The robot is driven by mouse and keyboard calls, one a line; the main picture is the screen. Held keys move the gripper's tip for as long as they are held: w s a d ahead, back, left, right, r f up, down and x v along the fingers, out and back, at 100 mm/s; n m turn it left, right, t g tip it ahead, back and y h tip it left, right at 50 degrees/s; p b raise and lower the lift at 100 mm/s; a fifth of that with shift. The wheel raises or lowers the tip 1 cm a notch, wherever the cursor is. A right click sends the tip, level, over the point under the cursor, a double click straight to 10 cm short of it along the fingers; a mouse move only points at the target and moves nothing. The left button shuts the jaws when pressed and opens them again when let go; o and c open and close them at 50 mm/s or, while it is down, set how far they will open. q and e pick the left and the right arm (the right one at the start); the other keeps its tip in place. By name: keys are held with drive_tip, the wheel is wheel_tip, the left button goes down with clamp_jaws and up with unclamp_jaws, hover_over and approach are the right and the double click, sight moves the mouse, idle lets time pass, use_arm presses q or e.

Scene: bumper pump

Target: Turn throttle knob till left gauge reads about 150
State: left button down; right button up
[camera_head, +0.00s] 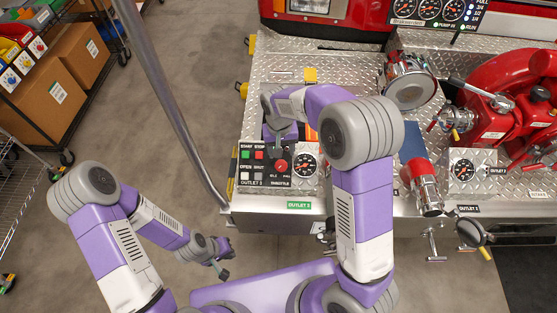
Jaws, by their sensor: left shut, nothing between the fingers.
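The red throttle knob (281,165) sits on a black control panel (251,172) with start, stop, open and shut buttons. My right gripper (281,140) points down at the panel's upper edge, just behind the knob in the picture. Its fingers are too small and partly hidden, so I cannot tell whether it touches the knob. My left gripper (221,269) is shut and empty, low over the floor in front of the panel.
Another gauge (465,169) is on the right, beside a red-and-chrome valve (425,187). A large red pump (515,95) stands at the far right. A grey pole (170,100) rises left of the deck. Shelves with boxes (50,90) stand at the left. Floor between is clear.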

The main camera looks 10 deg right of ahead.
sight(281, 164)
drive_tip(key=f, duration=0.1)
drive_tip(key=w+f+b, duration=0.1)
drive_tip(key=f+b, duration=0.1)
drive_tip(key=shift+w+f, duration=0.2)
drive_tip(key=shift+w, duration=0.1)
use_arm(q)
drive_tip(key=shift+w+f+b, duration=0.15)
drive_tip(key=shift+w+f, duration=0.05)
drive_tip(key=shift+f, duration=0.45)
drive_tip(key=shift+w+f+b, duration=0.1)
drive_tip(key=shift+w+f, duration=0.15)
drive_tip(key=shift+f, duration=0.4)
drive_tip(key=shift+w+f+b, duration=0.15)
drive_tip(key=shift+w+f, duration=0.05)
drive_tip(key=shift+f, duration=0.45)
use_arm(e)
drive_tip(key=shift+s+d+f, duration=0.1)
drive_tip(key=shift+f, duration=1.7)
drive_tip(key=shift+s+d+f, duration=0.1)
drive_tip(key=shift+f, duration=1.65)
drive_tip(key=shift+c, duration=0.3)
drive_tip(key=c, duration=0.7)
